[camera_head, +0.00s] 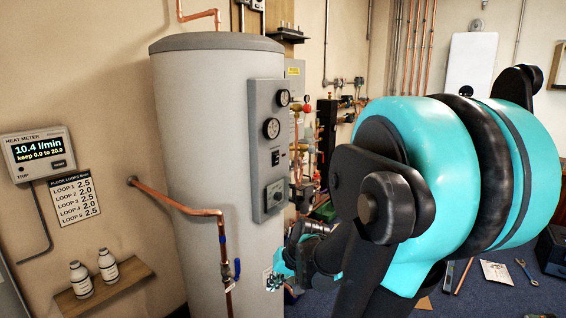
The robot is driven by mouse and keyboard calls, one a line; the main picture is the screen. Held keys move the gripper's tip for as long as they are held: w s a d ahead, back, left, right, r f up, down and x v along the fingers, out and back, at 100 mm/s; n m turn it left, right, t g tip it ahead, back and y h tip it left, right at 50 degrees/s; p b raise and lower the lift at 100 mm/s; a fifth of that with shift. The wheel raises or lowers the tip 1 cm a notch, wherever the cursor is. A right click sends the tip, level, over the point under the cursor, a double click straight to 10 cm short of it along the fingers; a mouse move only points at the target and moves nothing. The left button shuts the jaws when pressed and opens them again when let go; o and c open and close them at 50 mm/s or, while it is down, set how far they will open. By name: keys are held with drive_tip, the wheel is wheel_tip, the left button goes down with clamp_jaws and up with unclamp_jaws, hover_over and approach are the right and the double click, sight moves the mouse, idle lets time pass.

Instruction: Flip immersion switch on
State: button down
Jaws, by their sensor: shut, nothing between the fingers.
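A grey control panel (266,150) is mounted on the side of the tall grey cylinder (205,130). My gripper (279,280) is shut and empty, low in front of the cylinder's right side, below the panel and apart from the switch. My large teal and black arm fills the right of the view and hides what is behind it.
A copper pipe with a blue-handled valve (237,268) runs down the cylinder's front. A heat meter (38,153) and loop chart (75,198) hang on the left wall above a shelf (104,288) with two white bottles. More copper pipework (305,140) stands right of the panel. Tools lie on the right floor.

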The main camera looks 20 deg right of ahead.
sight(277, 158)
drive_tip(key=w+d+r+m+t+y, duration=0.2)
drive_tip(key=w+r+y, duration=0.1)
drive_tip(key=w+r, duration=0.4)
drive_tip(key=w+d+r+m+t+y, duration=0.25)
drive_tip(key=w+r, duration=0.25)
drive_tip(key=w, duration=0.3)
drive_tip(key=w+d+r+m+t+y, duration=0.1)
drive_tip(key=w+d+r+t, duration=0.2)
drive_tip(key=d+r, duration=0.3)
drive_tip(key=w+d+r+m+t+y, duration=0.2)
drive_tip(key=d+r, duration=0.4)
drive_tip(key=d, duration=0.4)
drive_tip(key=shift+w+d+t, duration=0.15)
drive_tip(key=shift+w+t, duration=0.6)
drive_tip(key=shift+t, duration=0.3)
drive_tip(key=shift+m+y, duration=0.25)
drive_tip(key=x, duration=1.4)
drive_tip(key=shift+r, duration=0.1)
